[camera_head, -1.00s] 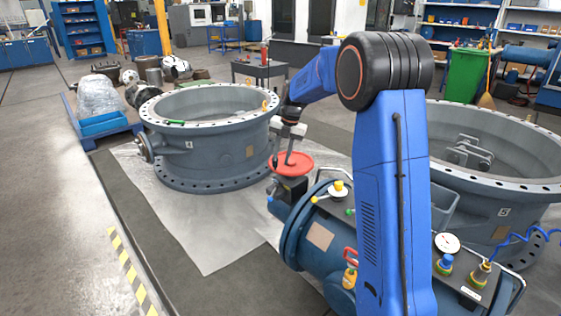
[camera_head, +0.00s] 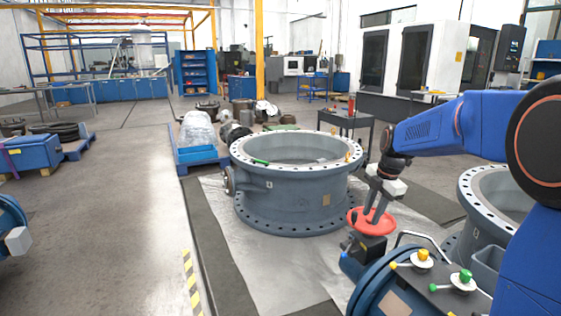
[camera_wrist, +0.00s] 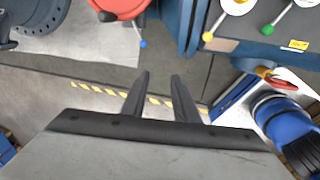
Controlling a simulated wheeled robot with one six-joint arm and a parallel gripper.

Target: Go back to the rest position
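My gripper (camera_head: 374,214) hangs pointing down at the red handwheel (camera_head: 358,226) in the head view, overlapping it there. In the wrist view my gripper (camera_wrist: 161,75) shows two dark fingers spread apart with nothing between them. The red handwheel (camera_wrist: 122,6) lies beyond the fingertips at the top edge of that view, apart from them. The handwheel sits on a blue valve body (camera_head: 375,292). My blue arm reaches in from the right and hides part of this assembly.
Small valves with an orange-yellow knob (camera_head: 423,255) and a green knob (camera_head: 465,275) stand near my arm. A large grey flanged ring (camera_head: 290,208) stands behind on a sheet. Another ring (camera_head: 468,190) is at right. Open floor (camera_head: 120,230) lies to the left.

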